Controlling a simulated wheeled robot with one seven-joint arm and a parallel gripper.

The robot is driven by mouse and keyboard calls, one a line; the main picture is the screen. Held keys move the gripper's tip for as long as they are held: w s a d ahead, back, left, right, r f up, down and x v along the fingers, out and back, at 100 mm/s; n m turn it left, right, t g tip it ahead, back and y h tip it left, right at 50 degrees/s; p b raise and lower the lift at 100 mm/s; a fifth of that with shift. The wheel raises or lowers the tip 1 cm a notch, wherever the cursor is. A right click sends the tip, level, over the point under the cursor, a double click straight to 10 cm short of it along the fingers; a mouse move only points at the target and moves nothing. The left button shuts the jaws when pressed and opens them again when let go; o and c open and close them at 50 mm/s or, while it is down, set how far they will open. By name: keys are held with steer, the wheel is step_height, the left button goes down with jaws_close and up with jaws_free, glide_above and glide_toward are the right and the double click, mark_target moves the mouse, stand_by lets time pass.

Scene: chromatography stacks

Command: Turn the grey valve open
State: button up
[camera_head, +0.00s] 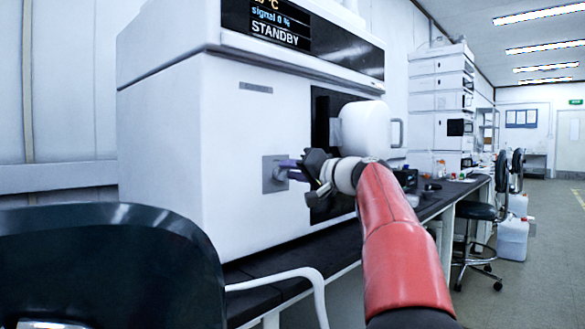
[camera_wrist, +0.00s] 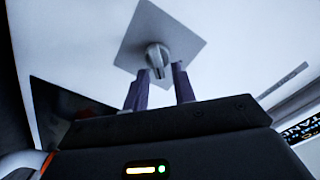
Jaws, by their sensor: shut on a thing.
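The grey valve (camera_wrist: 156,56) is a small knob in the middle of a square grey plate (camera_wrist: 137,28) on the white face of an instrument. The plate also shows in the head view (camera_head: 269,185), where my gripper hides most of the knob. My gripper (camera_wrist: 160,70) reaches the valve from the front, with its two purple-grey fingers on either side of the knob. It is shut on the valve. In the head view my gripper (camera_head: 281,170) meets the plate from the right.
The large white instrument (camera_head: 165,130) shows STANDBY and signal 0 % on its display (camera_head: 278,24). A black chair back (camera_head: 105,265) fills the lower left. A dark bench top (camera_head: 260,268) runs below. Further right are another stack (camera_head: 437,90), stools and open floor (camera_head: 545,270).

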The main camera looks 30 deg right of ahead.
steer(key=shift+w+d+f+m+p, duration=0.15)
steer(key=shift+m+p, duration=0.3)
steer(key=shift+m, duration=1)
steer(key=shift+s+f+m+p, duration=0.1)
steer(key=shift+f+m+p, duration=0.3)
steer(key=shift+m, duration=1.1)
steer(key=shift+w+d+f+m+p, duration=0.1)
steer(key=shift+m+p, duration=0.45)
steer(key=shift+m, duration=0.9)
jaws_close()
steer(key=o, duration=0.6)
jaws_free()
steer(key=shift+o, duration=0.2)
steer(key=v, duration=0.8)
steer(key=shift+b, duration=0.45)
